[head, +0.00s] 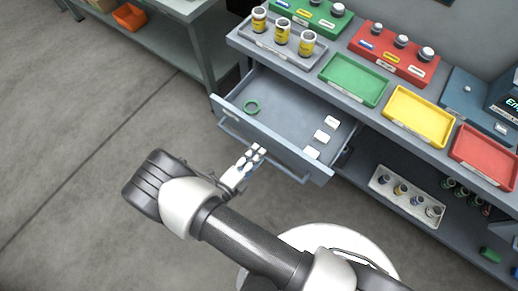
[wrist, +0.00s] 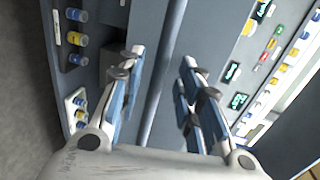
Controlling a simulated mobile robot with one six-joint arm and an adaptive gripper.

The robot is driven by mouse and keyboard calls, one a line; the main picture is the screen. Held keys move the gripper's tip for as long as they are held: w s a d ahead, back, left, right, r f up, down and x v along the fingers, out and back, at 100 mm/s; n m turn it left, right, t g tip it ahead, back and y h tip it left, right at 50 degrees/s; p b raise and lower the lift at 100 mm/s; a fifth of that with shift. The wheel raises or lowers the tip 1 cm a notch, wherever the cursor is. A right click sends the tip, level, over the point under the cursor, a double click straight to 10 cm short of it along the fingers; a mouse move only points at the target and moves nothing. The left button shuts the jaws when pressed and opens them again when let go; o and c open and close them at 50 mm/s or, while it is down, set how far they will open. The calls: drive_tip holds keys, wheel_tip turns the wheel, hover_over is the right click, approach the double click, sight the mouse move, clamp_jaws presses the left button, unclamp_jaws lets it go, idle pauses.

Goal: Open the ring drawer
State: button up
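The ring drawer (head: 285,105) is a grey drawer under the workbench top, and it stands pulled well out. A long bar handle (head: 232,130) runs along the drawer front. My gripper (head: 258,152) is at the middle of the drawer front, by the handle. In the wrist view my gripper (wrist: 163,62) is open, its fingers apart on either side of the grey bar (wrist: 165,75). Gaps show between the fingers and the bar.
The bench top holds a green tray (head: 353,80), a yellow tray (head: 418,117) and a red tray (head: 485,157). A grey rack (head: 268,45) holds yellow-labelled bottles. A lower shelf has a white bottle tray (head: 407,197). The floor at left is clear.

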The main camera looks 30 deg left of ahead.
drive_tip(key=v, duration=0.9)
drive_tip(key=shift+r, duration=0.1)
drive_tip(key=w+d+r+m+g+h, duration=0.4)
drive_tip(key=w+d+r+m+g, duration=0.3)
drive_tip(key=r+m, duration=0.55)
drive_tip(key=w+d+r+m+g+h, duration=0.3)
drive_tip(key=w+d+r+m+g, duration=0.2)
drive_tip(key=w+d+r+m, duration=0.5)
drive_tip(key=s+d+r+m+y, duration=0.4)
drive_tip(key=d+r+m, duration=0.4)
drive_tip(key=m, duration=0.7)
drive_tip(key=s+d+r+m+t+y, duration=0.1)
drive_tip(key=s+d+r+m+y, duration=0.3)
drive_tip(key=m, duration=1.1)
drive_tip(key=s+d+r, duration=0.3)
drive_tip(key=d+r, duration=0.1)
drive_tip(key=d, duration=0.1)
drive_tip(key=shift+d+r+m, duration=0.2)
drive_tip(key=shift+r+m, duration=0.1)
drive_tip(key=shift+m, duration=0.05)
